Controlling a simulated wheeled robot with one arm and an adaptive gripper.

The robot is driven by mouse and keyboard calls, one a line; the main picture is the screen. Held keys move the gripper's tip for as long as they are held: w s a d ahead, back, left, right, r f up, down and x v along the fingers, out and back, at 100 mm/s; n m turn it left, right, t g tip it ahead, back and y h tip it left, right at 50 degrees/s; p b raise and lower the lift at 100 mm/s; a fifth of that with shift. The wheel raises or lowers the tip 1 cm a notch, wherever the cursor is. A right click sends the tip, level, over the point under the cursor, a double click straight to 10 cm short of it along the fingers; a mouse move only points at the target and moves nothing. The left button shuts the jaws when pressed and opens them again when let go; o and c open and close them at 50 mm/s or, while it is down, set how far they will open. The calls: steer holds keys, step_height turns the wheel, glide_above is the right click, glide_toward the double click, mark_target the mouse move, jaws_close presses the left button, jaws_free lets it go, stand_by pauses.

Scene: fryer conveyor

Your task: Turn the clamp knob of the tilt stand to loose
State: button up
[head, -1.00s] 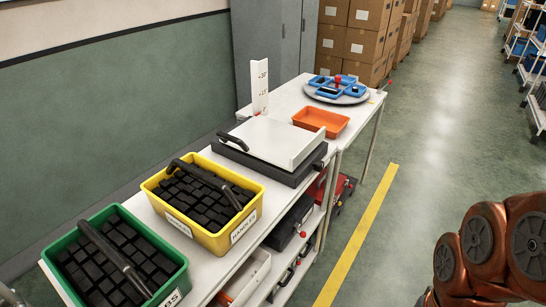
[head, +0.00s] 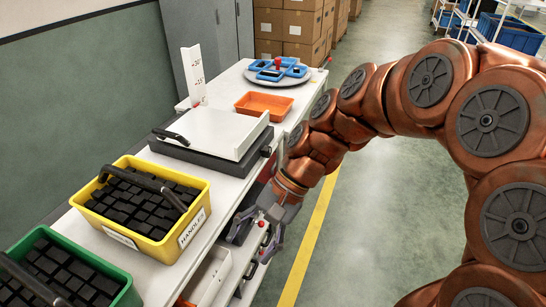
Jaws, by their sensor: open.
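The tilt stand has a white tilting plate (head: 214,130) on a dark base (head: 195,156) on the bench, with a black handle (head: 171,136) at its left end. A white scale card (head: 193,72) with angle marks stands behind it. A small dark knob (head: 266,151) shows at the right side of the base; its setting is too small to read. My gripper (head: 254,238) hangs in front of the bench's right edge, below and nearer than the knob. Its fingers are spread and empty, apart from the knob.
A yellow bin (head: 150,242) labelled HANDLES and a green bin (head: 120,300) hold dark blocks nearer me. An orange tray (head: 264,104) and a turntable with blue trays (head: 278,71) lie beyond the stand. Shelves sit under the bench. The floor right of the yellow line (head: 305,250) is open.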

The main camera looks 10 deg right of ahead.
steer(key=w+a+m+t+y+b, duration=0.15)
steer(key=w+m+y, duration=0.3)
steer(key=w, duration=0.65)
steer(key=m+t+y+b, duration=0.35)
steer(key=m+t, duration=0.85)
steer(key=m, duration=0.6)
glide_toward(270, 153)
steer(key=a, duration=0.1)
steer(key=shift+h, duration=0.4)
steer(key=shift+r+p+x, duration=0.15)
steer(key=shift+p+x, duration=0.05)
steer(key=shift+x, duration=1.85)
steer(key=shift+r+p+x, duration=0.15)
steer(key=shift+r+x, duration=0.05)
steer(key=shift+x, duration=1.8)
steer(key=shift+w, duration=0.1)
steer(key=c, duration=1.1)
